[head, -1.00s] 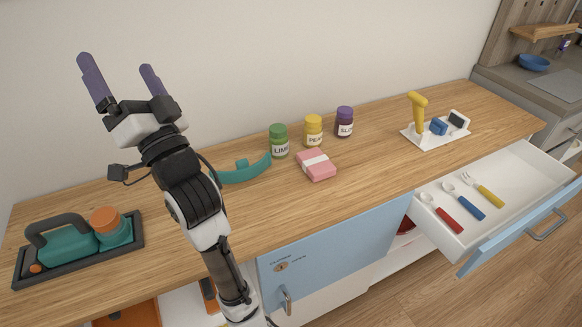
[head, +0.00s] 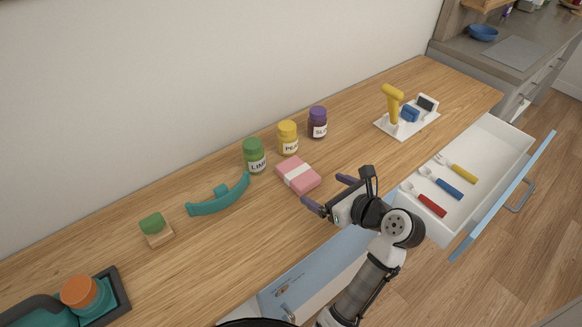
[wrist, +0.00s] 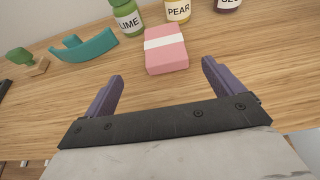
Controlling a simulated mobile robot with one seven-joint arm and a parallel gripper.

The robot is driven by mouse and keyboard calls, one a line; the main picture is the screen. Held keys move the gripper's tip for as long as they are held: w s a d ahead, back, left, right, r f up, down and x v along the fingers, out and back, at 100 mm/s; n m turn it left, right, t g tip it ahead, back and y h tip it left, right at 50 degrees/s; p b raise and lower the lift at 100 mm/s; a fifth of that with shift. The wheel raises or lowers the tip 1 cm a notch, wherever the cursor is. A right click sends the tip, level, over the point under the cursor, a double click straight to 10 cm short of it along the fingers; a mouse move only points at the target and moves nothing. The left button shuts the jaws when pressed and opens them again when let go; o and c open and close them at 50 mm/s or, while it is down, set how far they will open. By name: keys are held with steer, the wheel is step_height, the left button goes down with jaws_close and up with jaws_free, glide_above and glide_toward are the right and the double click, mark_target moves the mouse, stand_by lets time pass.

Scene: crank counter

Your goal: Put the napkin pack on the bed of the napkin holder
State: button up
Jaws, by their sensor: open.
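The napkin pack (head: 298,176) is a pink block with a white band, lying flat on the wooden counter in front of the jars. It also shows in the wrist view (wrist: 166,58), ahead of my fingers. My gripper (head: 330,192) is open and empty, low at the counter's front edge, just right of the pack and apart from it. In the wrist view its two purple fingers (wrist: 163,80) spread wider than the pack, which lies just beyond the tips. I cannot tell for sure which thing is the napkin holder; a teal curved piece (head: 219,198) with a raised tab lies left of the pack.
Green (head: 254,157), yellow (head: 287,138) and purple (head: 317,123) jars stand behind the pack. A green-topped wooden block (head: 157,231) and dark tray (head: 121,291) are left. A white base with yellow handle (head: 392,101) stands right. An open cutlery drawer (head: 489,142) juts out.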

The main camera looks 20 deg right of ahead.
glide_toward(298, 171)
steer(key=w+a+f, duration=0.2)
steer(key=w, duration=0.1)
steer(key=shift+w+a+f+p, duration=0.1)
steer(key=shift+f+p, duration=0.1)
steer(key=shift+p, duration=0.15)
steer(key=x, duration=0.1)
steer(key=p+x, duration=0.1)
steer(key=x, duration=0.2)
steer(key=shift+w+d+r, duration=0.15)
steer(key=shift+w+d, duration=0.1)
steer(key=shift+w, duration=0.3)
steer(key=shift+w+a+f+p, duration=0.15)
steer(key=shift+w+f+p, duration=0.15)
steer(key=shift+w, duration=0.1)
steer(key=c, duration=1.2)
steer(key=shift+o, duration=0.2)
steer(key=shift+r, duration=0.2)
